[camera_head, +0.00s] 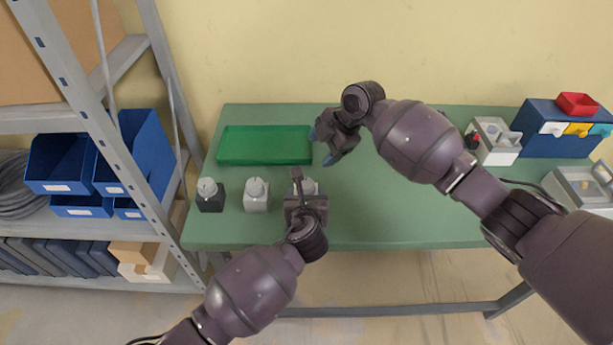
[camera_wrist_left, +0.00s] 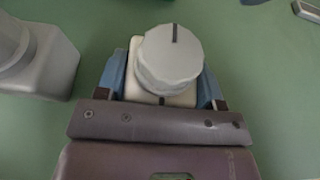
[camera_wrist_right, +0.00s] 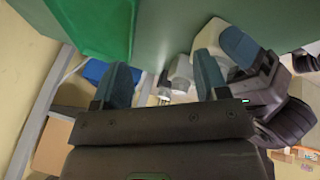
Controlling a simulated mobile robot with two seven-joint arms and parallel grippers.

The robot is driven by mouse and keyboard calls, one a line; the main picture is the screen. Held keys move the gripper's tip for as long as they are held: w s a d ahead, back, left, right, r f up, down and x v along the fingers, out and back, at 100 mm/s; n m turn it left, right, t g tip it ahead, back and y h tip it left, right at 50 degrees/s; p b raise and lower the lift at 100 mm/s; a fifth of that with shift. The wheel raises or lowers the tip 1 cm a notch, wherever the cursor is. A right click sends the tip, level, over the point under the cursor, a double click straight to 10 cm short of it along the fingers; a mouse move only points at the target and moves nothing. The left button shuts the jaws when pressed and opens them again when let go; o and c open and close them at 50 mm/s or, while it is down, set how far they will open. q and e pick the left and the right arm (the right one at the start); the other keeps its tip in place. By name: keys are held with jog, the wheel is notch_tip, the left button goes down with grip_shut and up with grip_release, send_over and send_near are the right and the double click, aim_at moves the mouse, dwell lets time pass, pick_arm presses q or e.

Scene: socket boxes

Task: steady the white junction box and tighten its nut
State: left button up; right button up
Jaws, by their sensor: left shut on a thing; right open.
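The white junction box (camera_wrist_left: 150,98) stands on the green table, with a round pale grey nut (camera_wrist_left: 170,60) on top. The nut has a dark line, and a dark mark shows on the box below it. My left gripper (camera_wrist_left: 162,88) is shut on the box, one blue finger on each side. In the head view my left gripper (camera_head: 304,190) hides most of the box; part of the nut shows above it. My right gripper (camera_head: 324,147) is open and empty, above the table, up and right of the box. Its spread fingers also show in the right wrist view (camera_wrist_right: 163,85).
A grey box (camera_head: 256,203) and a black box (camera_head: 210,203), each with a nut, stand left of the white one. An empty green tray (camera_head: 265,160) lies behind them. A metal case (camera_head: 494,143) and a blue drawer unit (camera_head: 555,115) stand at right. The table's middle is clear.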

notch_tip(320, 180, up, 3)
jog(key=s+a+n+g+h, duration=0.1)
jog(key=a+n+g+h, duration=0.15)
jog(key=n, duration=0.25)
jog(key=n+g+h, duration=0.2)
jog(key=n+g, duration=0.2)
jog(key=n, duration=0.1)
send_near(306, 182)
jog(key=x, duration=0.9)
jog(key=c, duration=0.9)
jog(key=shift+t, duration=0.25)
jog(key=shift+c, duration=0.2)
